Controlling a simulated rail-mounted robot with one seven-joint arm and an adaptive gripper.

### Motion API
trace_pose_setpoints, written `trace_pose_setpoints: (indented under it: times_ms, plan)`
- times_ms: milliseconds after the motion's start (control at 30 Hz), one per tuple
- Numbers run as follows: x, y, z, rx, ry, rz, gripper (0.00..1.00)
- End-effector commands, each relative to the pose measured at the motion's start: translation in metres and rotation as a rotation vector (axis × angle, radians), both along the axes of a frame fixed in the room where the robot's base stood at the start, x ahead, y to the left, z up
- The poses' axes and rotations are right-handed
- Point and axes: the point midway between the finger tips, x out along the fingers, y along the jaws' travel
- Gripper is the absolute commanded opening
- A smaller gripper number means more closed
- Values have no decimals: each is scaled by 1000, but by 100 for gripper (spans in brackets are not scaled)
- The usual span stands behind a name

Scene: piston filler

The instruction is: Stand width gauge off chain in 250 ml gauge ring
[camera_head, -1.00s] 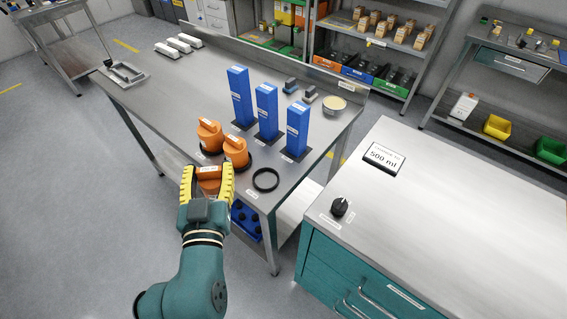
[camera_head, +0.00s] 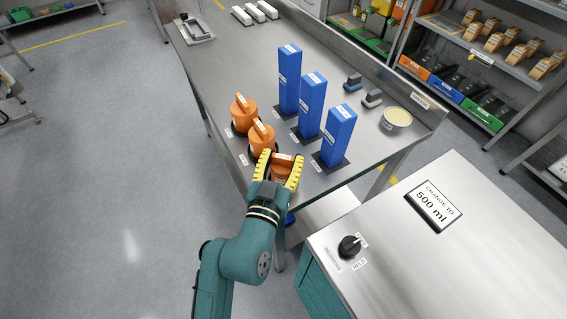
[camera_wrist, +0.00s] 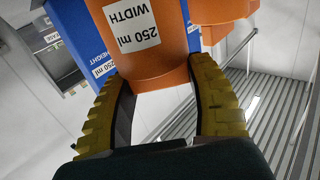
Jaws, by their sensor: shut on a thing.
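My gripper (camera_head: 281,157) is shut on an orange width gauge (camera_head: 284,173). In the wrist view the gauge (camera_wrist: 155,72) fills the space between the yellow-padded fingers, and its label reads 250 ml WIDTH. The gauge is at the near end of the bench row, over the spot of the black ring. The ring is hidden behind the gauge and gripper, so I cannot tell whether the gauge is seated in it or above it. Two other orange gauges, a far one (camera_head: 242,113) and a middle one (camera_head: 262,138), stand upright in the same row.
Three tall blue height gauges, far (camera_head: 289,80), middle (camera_head: 312,103) and near (camera_head: 338,135), stand close to the right of the row. A round tin (camera_head: 396,120) sits farther right. A cabinet with a black knob (camera_head: 349,246) and a 500 ml sign (camera_head: 435,206) is at right.

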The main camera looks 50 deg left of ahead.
Motion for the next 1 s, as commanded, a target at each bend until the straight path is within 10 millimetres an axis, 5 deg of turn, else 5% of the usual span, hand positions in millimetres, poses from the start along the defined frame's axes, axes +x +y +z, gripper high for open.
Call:
trace_pose_setpoints:
  times_ms: [167, 200, 333, 667, 1000]
  plan:
    - [0, 0, 1, 4, -6, 0, 16]
    - [0, 0, 0, 3, -4, 0, 60]
    - [0, 0, 1, 3, -4, 0, 82]
    - [-4, -2, 0, 1, -3, 0, 82]
    - [-67, -41, -2, -1, 0, 2, 82]
